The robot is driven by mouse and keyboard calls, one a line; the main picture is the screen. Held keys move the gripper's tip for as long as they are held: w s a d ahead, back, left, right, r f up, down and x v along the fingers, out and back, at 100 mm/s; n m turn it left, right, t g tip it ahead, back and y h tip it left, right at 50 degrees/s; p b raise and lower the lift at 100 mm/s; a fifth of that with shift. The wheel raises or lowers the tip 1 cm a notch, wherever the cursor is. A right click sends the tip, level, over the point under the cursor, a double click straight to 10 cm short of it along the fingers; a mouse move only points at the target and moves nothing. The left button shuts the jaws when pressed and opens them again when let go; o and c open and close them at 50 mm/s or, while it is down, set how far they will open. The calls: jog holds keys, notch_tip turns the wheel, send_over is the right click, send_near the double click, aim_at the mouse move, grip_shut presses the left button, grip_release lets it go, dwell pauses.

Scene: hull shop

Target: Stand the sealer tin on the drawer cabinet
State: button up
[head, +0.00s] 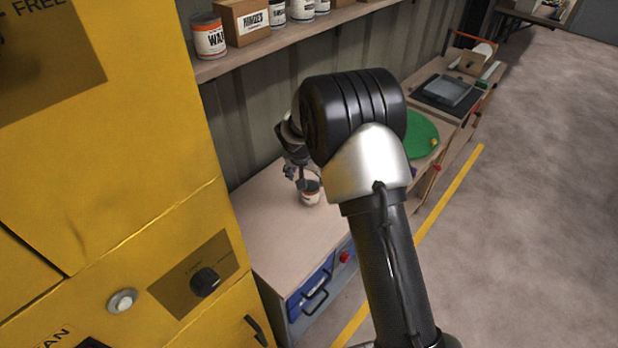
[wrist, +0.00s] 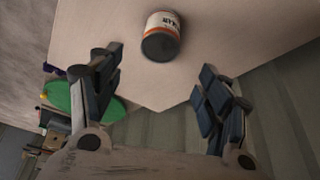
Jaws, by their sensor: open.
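The sealer tin (head: 310,196) is a small can with a white and orange label and a dark top. It stands upright on the wooden top of the drawer cabinet (head: 262,238), which has a blue drawer front. In the wrist view the tin (wrist: 161,30) shows upside down, beyond and between my fingertips. My gripper (head: 299,179) is at the tin, partly hidden by my arm in the head view. In the wrist view my gripper (wrist: 160,80) is open with nothing between its fingers. The tin appears apart from both fingers.
A yellow cabinet (head: 110,200) stands close on the left. A shelf (head: 290,38) with tins and a box (head: 248,20) runs along the wall above. A green disc (head: 421,136) lies on the bench farther right. The cabinet top around the tin is clear.

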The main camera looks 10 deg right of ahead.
jog(key=s+d+r+n, duration=0.1)
jog(key=s+r, duration=0.7)
jog(key=r, duration=0.3)
jog(key=s+d+r+n, duration=0.1)
jog(key=s+r, duration=0.7)
jog(key=r, duration=0.2)
jog(key=s+a+r+n+y, duration=0.1)
jog(key=s, duration=1.1)
jog(key=s+a+r+n+y, duration=0.1)
jog(key=s+r+n, duration=0.1)
jog(key=s, duration=1.1)
jog(key=shift+s+r+t, duration=0.15)
jog(key=shift+r+t, duration=0.05)
jog(key=shift+t, duration=0.1)
